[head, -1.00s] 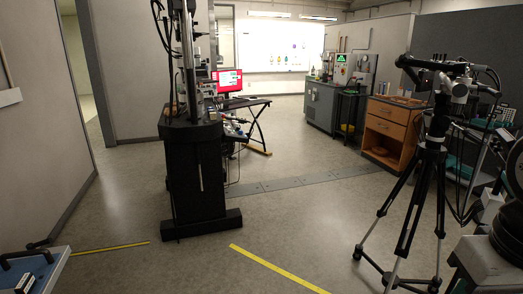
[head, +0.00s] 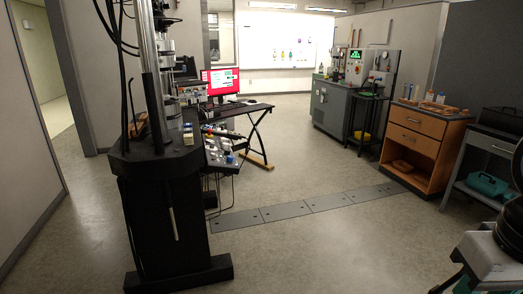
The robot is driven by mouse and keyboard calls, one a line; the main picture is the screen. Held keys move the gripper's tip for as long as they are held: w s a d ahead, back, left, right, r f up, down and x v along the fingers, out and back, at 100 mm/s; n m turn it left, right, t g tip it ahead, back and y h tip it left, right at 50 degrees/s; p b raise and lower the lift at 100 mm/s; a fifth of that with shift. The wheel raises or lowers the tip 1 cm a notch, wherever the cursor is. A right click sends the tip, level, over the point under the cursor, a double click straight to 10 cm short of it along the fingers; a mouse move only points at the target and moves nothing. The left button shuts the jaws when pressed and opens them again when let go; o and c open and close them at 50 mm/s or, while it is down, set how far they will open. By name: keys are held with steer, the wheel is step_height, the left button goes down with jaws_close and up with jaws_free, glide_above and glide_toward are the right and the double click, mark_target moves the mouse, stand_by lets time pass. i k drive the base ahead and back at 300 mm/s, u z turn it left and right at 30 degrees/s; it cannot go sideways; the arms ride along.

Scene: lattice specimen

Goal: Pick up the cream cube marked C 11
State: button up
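I cannot make out a cream cube marked C 11 in the head view. Small pale blocks (head: 188,134) sit on the ledge of the tall black machine (head: 165,165) at left; they are too small to read any marking. My gripper is not in view. A grey and black part at the lower right edge seems to be my own arm.
Behind the machine are a dark table (head: 235,110) and a red-screened monitor (head: 219,80). A grey cabinet (head: 335,105), wooden drawer unit (head: 418,140) and grey cart (head: 485,150) line the right. Open floor (head: 330,235) lies in the middle, crossed by grey floor plates (head: 285,211).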

mark_target(188, 138)
steer(key=i, duration=4.55)
steer(key=z, duration=0.6)
steer(key=i, duration=1.6)
steer(key=u, duration=3.35)
